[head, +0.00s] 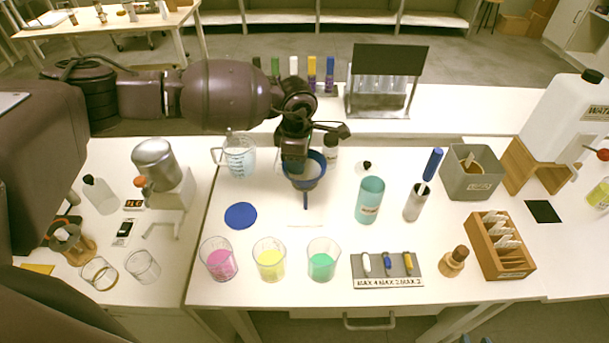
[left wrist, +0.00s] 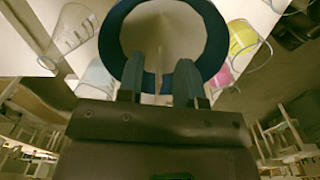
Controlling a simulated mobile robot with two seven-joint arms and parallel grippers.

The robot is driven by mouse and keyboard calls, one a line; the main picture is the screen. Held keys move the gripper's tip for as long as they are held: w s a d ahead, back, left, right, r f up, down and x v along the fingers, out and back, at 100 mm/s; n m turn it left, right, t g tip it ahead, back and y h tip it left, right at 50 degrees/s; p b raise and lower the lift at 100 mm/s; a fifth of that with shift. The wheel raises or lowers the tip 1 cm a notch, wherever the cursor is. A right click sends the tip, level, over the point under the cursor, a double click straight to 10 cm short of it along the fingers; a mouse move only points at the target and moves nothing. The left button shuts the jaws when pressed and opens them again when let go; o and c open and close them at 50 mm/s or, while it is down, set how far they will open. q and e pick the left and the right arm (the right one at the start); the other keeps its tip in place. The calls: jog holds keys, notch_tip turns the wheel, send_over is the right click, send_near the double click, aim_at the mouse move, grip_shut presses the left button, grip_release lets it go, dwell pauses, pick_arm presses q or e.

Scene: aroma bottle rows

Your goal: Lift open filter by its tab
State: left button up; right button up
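A blue funnel (head: 318,183) stands near the middle of the table, with a narrow stem below it. A pale filter lies inside its rim; the left wrist view shows the blue ring (left wrist: 113,38) with the pale filter (left wrist: 160,30) filling it. A thin pale upright strip, perhaps the filter's tab or a fold, shows between the fingers. My right gripper is not in view.
A glass jug (head: 238,157) stands close left of the funnel, and a blue disc (head: 241,215) lies in front. Beakers of pink (head: 220,262), yellow (head: 269,262) and green (head: 322,262) line the front. A teal cup (head: 370,200) stands right.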

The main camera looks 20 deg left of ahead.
pick_arm(q)
jog(key=c, duration=0.4)
grip_shut()
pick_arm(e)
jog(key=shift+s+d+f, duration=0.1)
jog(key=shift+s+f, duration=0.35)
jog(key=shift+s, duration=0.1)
pick_arm(q)
jog(key=shift+r, duration=0.1)
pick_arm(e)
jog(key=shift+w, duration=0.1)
